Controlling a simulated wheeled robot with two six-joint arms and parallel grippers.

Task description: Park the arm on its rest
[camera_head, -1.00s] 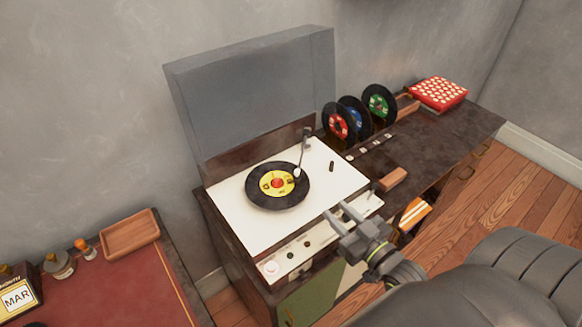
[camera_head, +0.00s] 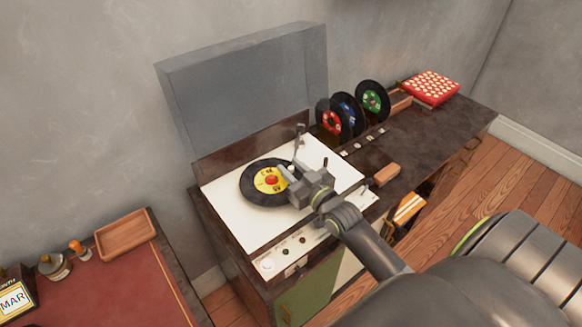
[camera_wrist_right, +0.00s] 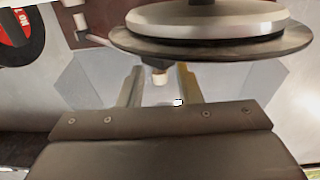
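The tonearm (camera_head: 297,148) of the record player runs from its pivot at the back right of the white deck (camera_head: 232,215) toward the yellow-labelled record (camera_head: 258,185). Its front end is partly hidden by my right gripper (camera_head: 286,178), which is over the record's right edge. In the right wrist view the fingers (camera_wrist_right: 160,88) are apart, with the tonearm's pale-tipped head (camera_wrist_right: 160,76) showing in the gap; I cannot tell if they touch it. A small dark post (camera_head: 325,163) stands right of the tonearm; I cannot tell whether it is the rest. My left gripper is not in view.
The raised grey lid (camera_head: 245,85) stands behind the deck. Several upright records (camera_head: 352,115), a wooden block (camera_head: 386,174) and a red patterned box (camera_head: 431,87) are on the cabinet to the right. A red-topped desk (camera_head: 95,280) is at left.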

